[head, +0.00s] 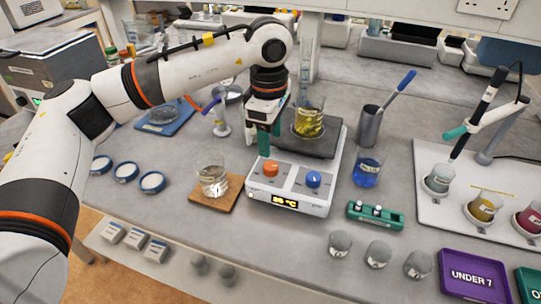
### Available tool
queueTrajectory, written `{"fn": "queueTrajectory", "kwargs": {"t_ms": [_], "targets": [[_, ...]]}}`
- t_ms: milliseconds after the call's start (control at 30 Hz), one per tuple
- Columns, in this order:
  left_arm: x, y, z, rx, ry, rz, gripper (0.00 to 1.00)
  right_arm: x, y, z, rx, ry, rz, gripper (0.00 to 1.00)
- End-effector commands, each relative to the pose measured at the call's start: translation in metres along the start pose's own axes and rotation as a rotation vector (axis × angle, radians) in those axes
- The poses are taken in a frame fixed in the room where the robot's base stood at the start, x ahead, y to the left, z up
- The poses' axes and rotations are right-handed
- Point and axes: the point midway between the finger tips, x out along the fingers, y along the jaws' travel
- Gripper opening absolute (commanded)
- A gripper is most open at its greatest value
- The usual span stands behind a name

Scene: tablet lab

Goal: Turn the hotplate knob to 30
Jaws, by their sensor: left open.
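The white hotplate (313,207) stands in the middle of the bench with a dark top plate (322,146). Its sloped front panel carries an orange knob (270,167) on the left and a blue knob (313,178) on the right. A lit display (285,201) below shows a two-digit °C reading; the digits are too small to read surely. My left gripper (268,146) points down just above and behind the orange knob, open and apart from it, with nothing between its green fingers. My right gripper is out of view.
A beaker of yellow liquid (309,124) with a tall glass cylinder behind it stands on the plate. A clear beaker (212,181) on a wooden board is left of the hotplate; a blue-liquid beaker (366,171) and a green rack (374,215) are right.

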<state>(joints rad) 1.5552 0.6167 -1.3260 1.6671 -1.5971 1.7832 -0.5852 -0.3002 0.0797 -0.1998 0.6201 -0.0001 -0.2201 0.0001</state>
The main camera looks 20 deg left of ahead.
Motion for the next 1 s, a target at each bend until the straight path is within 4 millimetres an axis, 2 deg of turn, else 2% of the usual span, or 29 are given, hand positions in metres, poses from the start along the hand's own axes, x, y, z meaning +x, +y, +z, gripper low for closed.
{"fn": "queueTrajectory", "kwargs": {"t_ms": [100, 300, 767, 867, 1000], "targets": [[-0.021, -0.001, 0.0, 0.0, 0.001, -0.004, 0.52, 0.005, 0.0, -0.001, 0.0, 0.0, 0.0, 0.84], [-0.041, 0.0, 0.0, -0.001, 0.0, -0.001, 0.52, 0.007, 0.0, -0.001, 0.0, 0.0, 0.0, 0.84], [-0.044, 0.0, 0.0, -0.001, 0.0, 0.0, 0.52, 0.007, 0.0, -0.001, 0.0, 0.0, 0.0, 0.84], [-0.051, -0.001, 0.0, -0.001, 0.001, 0.0, 0.52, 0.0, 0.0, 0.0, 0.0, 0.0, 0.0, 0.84], [-0.077, -0.002, 0.0, -0.001, 0.001, 0.0, 0.52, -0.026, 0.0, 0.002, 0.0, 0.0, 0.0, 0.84]]}}
